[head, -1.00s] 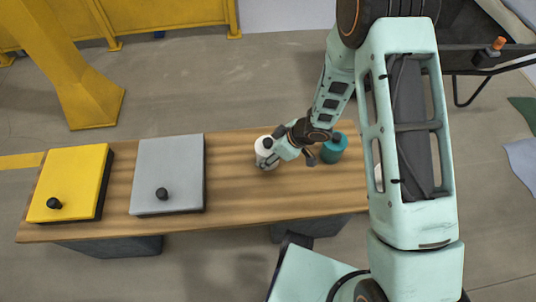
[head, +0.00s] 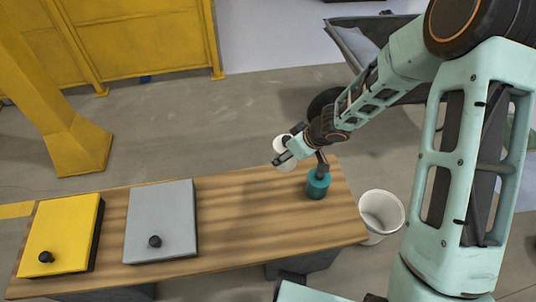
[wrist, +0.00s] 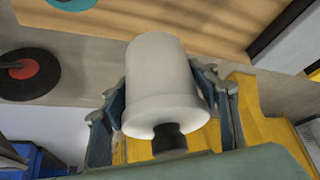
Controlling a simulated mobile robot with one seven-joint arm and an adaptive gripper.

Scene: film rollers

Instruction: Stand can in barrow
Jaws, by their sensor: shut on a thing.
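A white can (head: 281,146) with a flared end and a dark knob is between my gripper's fingers (head: 287,157) in the head view. My gripper is shut on it, partly hiding it, over the table's back edge. In the wrist view the white can (wrist: 160,82) lies between both fingers (wrist: 165,95), apparently off the table. The barrow (head: 372,52), dark with a grey-lined tray, stands on the floor beyond the table, partly hidden behind my arm.
A teal cylinder (head: 318,186) stands on the wooden table (head: 250,230), close to my gripper. A yellow box (head: 62,232) and a grey box (head: 160,215) lie at left. A white bucket (head: 382,212) stands off the table's right end. A yellow post (head: 75,140) rises behind.

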